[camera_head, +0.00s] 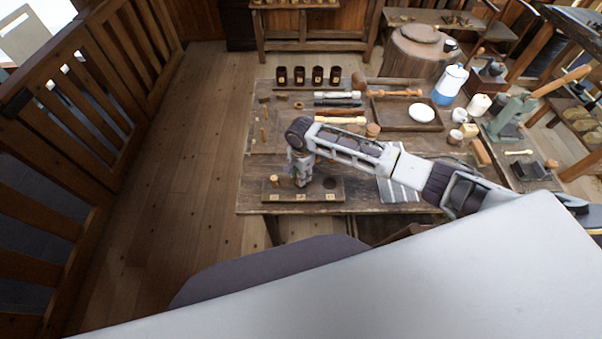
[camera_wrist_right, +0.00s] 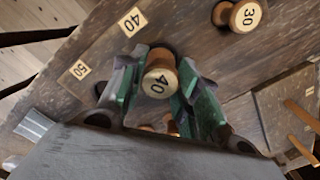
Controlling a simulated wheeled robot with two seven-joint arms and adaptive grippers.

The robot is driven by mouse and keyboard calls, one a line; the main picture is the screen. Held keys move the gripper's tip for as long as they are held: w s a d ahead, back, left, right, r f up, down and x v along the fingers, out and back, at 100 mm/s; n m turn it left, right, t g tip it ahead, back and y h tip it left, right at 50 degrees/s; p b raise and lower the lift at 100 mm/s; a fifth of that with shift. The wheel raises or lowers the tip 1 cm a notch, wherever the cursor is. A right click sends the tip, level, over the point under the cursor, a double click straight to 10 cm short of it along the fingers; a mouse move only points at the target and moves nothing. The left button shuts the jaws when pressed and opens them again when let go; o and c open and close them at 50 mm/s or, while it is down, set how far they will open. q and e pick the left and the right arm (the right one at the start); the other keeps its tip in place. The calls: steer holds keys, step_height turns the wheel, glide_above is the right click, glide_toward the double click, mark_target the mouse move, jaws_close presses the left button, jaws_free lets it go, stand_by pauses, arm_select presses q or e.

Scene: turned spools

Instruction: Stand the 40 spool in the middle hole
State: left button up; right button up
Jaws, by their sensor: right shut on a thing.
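The 40 spool (camera_wrist_right: 159,84), a turned wooden spool with a "40" label on its end, sits between the green-padded fingers of my right gripper (camera_wrist_right: 157,76), which is shut on it. In the head view the right gripper (camera_head: 303,180) points down over the middle of the dark board (camera_head: 349,188), above the middle label. The gripper hides the middle hole, and I cannot tell whether the spool's foot is in it. The 30 spool (camera_wrist_right: 238,15) stands at the board's left position, also in the head view (camera_head: 274,182). The right hole (camera_head: 329,183) is empty. My left gripper is out of view.
Labels "40" (camera_wrist_right: 132,22) and "50" (camera_wrist_right: 80,69) lie along the board's front edge. Behind are several dark cups (camera_head: 299,76), loose turned pieces and a tray (camera_head: 391,126) with a white dish. A grey striped item (camera_head: 398,190) lies right of the board.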

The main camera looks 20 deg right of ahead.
steer(key=shift+f, duration=0.65)
stand_by(1.0)
steer(key=shift+f+p, duration=0.3)
steer(key=shift+p, duration=0.25)
stand_by(0.6)
steer(key=o, duration=0.9)
steer(key=shift+o, duration=0.4)
steer(key=o, duration=0.5)
steer(key=shift+r, duration=0.15)
steer(key=shift+r, duration=4.85)
